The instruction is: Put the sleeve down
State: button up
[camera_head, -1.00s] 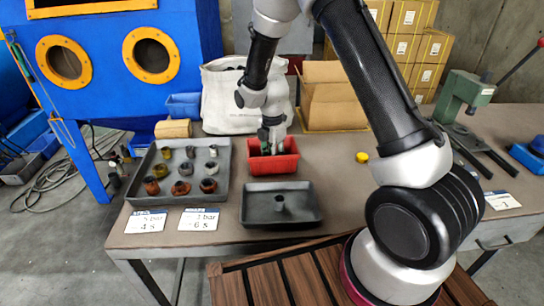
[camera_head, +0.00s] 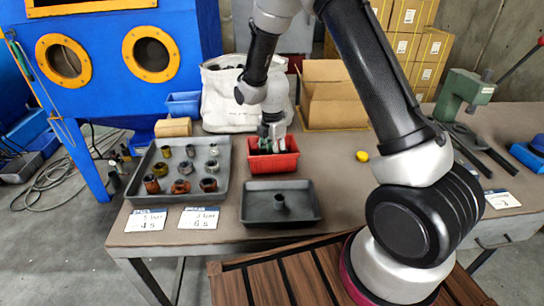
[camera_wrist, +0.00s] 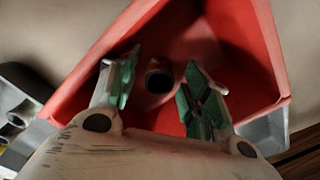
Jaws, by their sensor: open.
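My gripper (camera_head: 268,146) is just above the red bin (camera_head: 290,163), its fingertips at the rim. In the wrist view, my gripper (camera_wrist: 162,84) is open, with green-padded fingers spread apart. A small dark hollow sleeve (camera_wrist: 159,78) stands inside the red bin (camera_wrist: 100,62), between the fingers and apart from both. Its open end faces the camera. In the head view this sleeve is hidden by the bin and gripper.
A grey tray (camera_head: 222,192) at left holds several sleeves and nuts. A white sack (camera_head: 228,100) and cardboard box (camera_head: 335,113) stand behind. Free tabletop lies to the right.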

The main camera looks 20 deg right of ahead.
jog(key=s+d+r+m+t, duration=0.1)
jog(key=s+d+r+m, duration=0.2)
jog(key=r, duration=0.8)
jog(key=s+d+r+m, duration=0.2)
jog(key=r+m, duration=0.1)
jog(key=r, duration=0.7)
jog(key=s+d+r+m+t, duration=0.1)
jog(key=s+d+r+m, duration=0.2)
jog(key=s+m, duration=0.2)
jog(key=s+d+r+m+t, duration=0.1)
jog(key=s+d+r+m, duration=0.2)
jog(key=s+m, duration=0.3)
jog(key=s+d+r+m+t, duration=0.1)
jog(key=s+d+r+m, duration=0.3)
jog(key=s, duration=0.9)
jog(key=shift+s+d+m, duration=0.15)
jog(key=shift+d+m, duration=0.25)
jog(key=shift+m, duration=0.7)
